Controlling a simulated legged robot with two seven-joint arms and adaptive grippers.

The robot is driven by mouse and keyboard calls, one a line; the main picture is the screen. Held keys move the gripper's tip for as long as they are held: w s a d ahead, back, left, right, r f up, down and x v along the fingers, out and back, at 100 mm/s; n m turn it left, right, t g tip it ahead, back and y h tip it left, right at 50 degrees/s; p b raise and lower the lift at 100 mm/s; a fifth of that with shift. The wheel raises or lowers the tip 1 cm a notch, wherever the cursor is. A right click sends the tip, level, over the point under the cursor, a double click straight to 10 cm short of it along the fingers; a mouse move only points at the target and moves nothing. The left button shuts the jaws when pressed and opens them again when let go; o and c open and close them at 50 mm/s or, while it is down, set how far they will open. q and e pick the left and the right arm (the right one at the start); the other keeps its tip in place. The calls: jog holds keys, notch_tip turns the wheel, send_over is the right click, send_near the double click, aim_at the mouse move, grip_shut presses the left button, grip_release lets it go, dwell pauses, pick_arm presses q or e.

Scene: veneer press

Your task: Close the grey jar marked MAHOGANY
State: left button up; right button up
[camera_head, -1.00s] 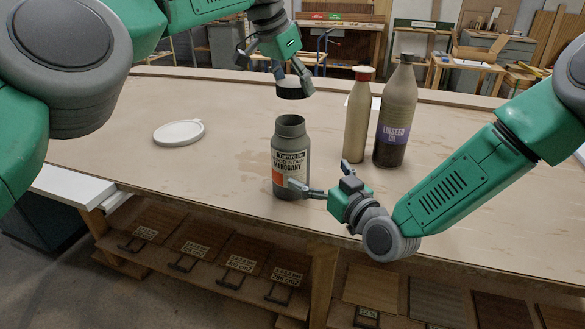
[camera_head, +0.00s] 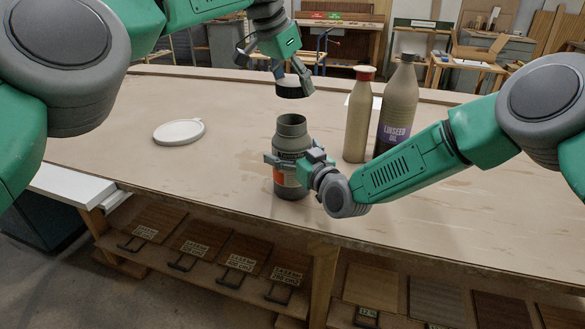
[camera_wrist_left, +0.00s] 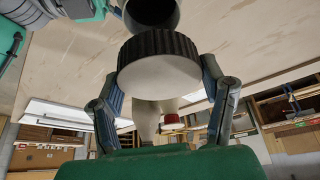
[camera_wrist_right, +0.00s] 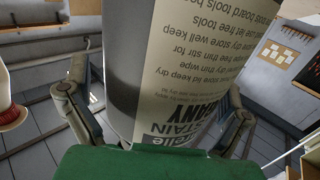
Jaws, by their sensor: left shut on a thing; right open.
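The grey jar (camera_head: 289,183) stands upright and uncovered on the table, its mouth showing. My left gripper (camera_head: 293,86) is shut on a dark ribbed lid (camera_head: 290,90) and holds it above the jar's mouth, apart from it. The lid also shows between the fingers in the left wrist view (camera_wrist_left: 157,62). My right gripper (camera_head: 297,163) is open, with its fingers around the jar's upper body; it hides part of the label. In the right wrist view the jar (camera_wrist_right: 185,80) stands between the open fingers, its label partly readable.
A tan bottle with a red cap (camera_head: 358,120) and a linseed oil bottle (camera_head: 397,105) stand right of the jar, close behind my right arm. A white round lid or dish (camera_head: 179,132) lies on the table (camera_head: 110,110) at left. The table's left part is mostly clear.

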aim_at(293, 119)
pick_arm(q)
jog(key=shift+a, duration=0.1)
pick_arm(e)
jog(key=shift+a, duration=0.1)
jog(key=c, duration=1.6)
pick_arm(q)
jog(key=shift+s+a+f, duration=0.1)
jog(key=shift+s+f, duration=0.1)
jog(key=shift+f, duration=1.05)
jog(key=shift+s+f, duration=0.15)
jog(key=shift+f, duration=1.1)
jog(key=shift+f, duration=0.85)
jog(key=shift+f, duration=0.55)
